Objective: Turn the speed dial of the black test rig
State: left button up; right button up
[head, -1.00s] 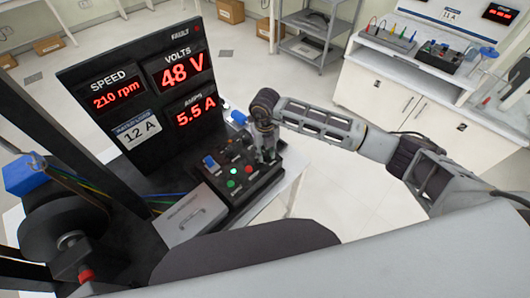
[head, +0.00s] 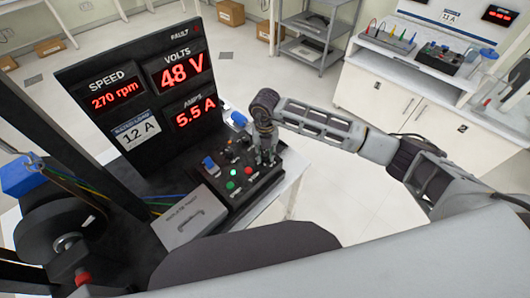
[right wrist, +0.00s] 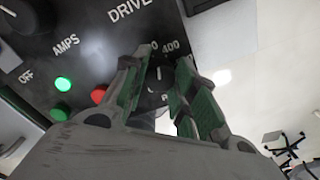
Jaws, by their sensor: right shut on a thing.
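The black test rig has a display panel (head: 145,80) showing SPEED 270 rpm, 48 V and 5.5 A, and a sloped control box (head: 240,190) in front of it. My right gripper (head: 266,158) reaches down onto the right end of the control box. In the right wrist view, its green-padded fingers (right wrist: 160,80) stand on either side of the speed dial (right wrist: 159,73), a dark knob with a numbered scale showing 400. The gripper is shut on the dial, which the fingers partly hide. My left gripper is not in view.
A green button (right wrist: 61,85) and a red button (right wrist: 99,94) sit beside the dial, with OFF and AMPS markings nearby. A grey box with a handle (head: 187,220) lies left of the control box. A white bench (head: 420,100) stands behind on the right.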

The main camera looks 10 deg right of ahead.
aim_at(265, 154)
jog(key=o, duration=1.1)
jog(key=shift+c, duration=0.2)
jog(key=shift+r, duration=0.15)
notch_tip(265, 154, up, 12)
dwell(0.4)
